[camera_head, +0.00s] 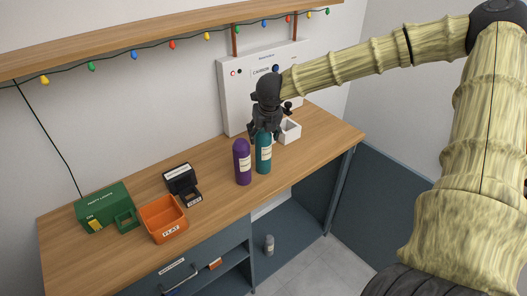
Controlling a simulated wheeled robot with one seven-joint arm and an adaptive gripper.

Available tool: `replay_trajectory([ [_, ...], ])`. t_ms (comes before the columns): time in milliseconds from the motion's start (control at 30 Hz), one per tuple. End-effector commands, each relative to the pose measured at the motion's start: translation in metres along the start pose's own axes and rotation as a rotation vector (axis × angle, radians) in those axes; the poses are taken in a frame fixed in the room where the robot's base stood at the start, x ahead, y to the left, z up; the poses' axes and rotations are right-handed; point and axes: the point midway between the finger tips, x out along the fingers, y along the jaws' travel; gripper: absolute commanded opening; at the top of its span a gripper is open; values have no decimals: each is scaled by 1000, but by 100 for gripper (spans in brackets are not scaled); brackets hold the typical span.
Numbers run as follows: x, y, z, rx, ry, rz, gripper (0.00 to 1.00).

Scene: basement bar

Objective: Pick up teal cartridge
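The teal cartridge (264,156) stands upright on the wooden counter, to the right of a purple cartridge. My gripper (264,131) is at its top, coming down from above. The top of the teal cartridge is hidden by the gripper. I cannot tell whether the fingers are closed on it or only around it. The cartridge's base appears to be on the counter.
The purple cartridge (242,162) stands close to the left of the teal one. A white box (290,130) is behind right, before a white panel (233,100). An orange bin (163,220), black device (182,183) and green box (103,207) are left. The counter's front edge is close.

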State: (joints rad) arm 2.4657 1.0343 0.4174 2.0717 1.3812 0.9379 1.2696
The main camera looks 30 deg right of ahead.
Motion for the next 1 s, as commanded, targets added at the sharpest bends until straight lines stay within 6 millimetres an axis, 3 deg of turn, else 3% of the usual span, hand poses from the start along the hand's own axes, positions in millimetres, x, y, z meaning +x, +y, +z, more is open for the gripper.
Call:
replay_trajectory([
  [33, 0, 0, 0, 0, 0, 0, 47],
  [300, 0, 0, 0, 0, 0, 0, 0],
  [667, -3, 0, 2, 1, -1, 0, 0],
  [1000, -33, 0, 15, 1, -5, 1, 0],
])
